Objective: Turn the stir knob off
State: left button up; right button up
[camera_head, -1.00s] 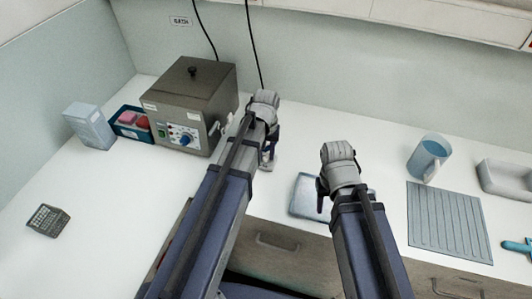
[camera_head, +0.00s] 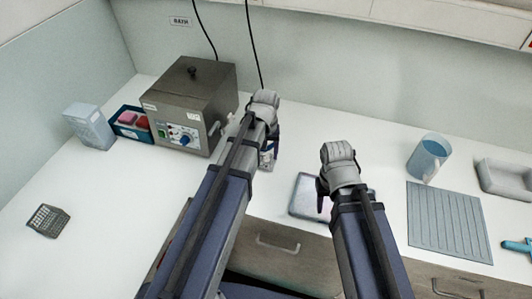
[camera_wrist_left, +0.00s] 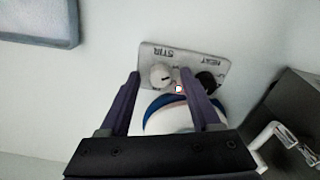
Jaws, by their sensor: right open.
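In the left wrist view, a light panel (camera_wrist_left: 184,62) lettered STIR and HEAT appears upside down. The pale stir knob (camera_wrist_left: 161,75) sits under the STIR lettering, and the black heat knob (camera_wrist_left: 207,80) is beside it. A small lit indicator (camera_wrist_left: 179,89) shows between them. My left gripper (camera_wrist_left: 159,77) is open, its two fingers on either side of the stir knob in the picture; contact cannot be told. In the head view, my left gripper (camera_head: 270,152) largely hides the panel's device. My right gripper (camera_head: 322,192) is open and empty, above the counter's front.
A blue jug (camera_head: 428,156) stands right.

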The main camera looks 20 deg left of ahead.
aim_at(266, 157)
pick_arm(q)
jog(key=shift+r, duration=0.1)
pick_arm(e)
jog(key=shift+r, duration=0.1)
pick_arm(q)
notch_tip(266, 157, up, 8)
jog(key=p, duration=0.8)
pick_arm(e)
notch_tip(266, 157, up, 8)
pick_arm(q)
jog(key=shift+f, duration=0.2)
pick_arm(e)
jog(key=shift+f, duration=0.2)
pick_arm(q)
jog(key=shift+s+d+f, duration=0.1)
pick_arm(e)
notch_tip(266, 157, down, 4)
jog(key=b, duration=0.4)
jog(key=shift+f+b, duration=0.25)
jog(key=shift+b, duration=0.1)
pick_arm(q)
jog(key=s+d+f+m+y, duration=0.1)
jog(key=s+d+f+m, duration=0.3)
jog(key=s+d, duration=0.6)
jog(key=s+m, duration=0.2)
jog(key=s, duration=0.2)
jog(key=shift+d+m, duration=0.2)
jog(key=shift+m, duration=0.1)
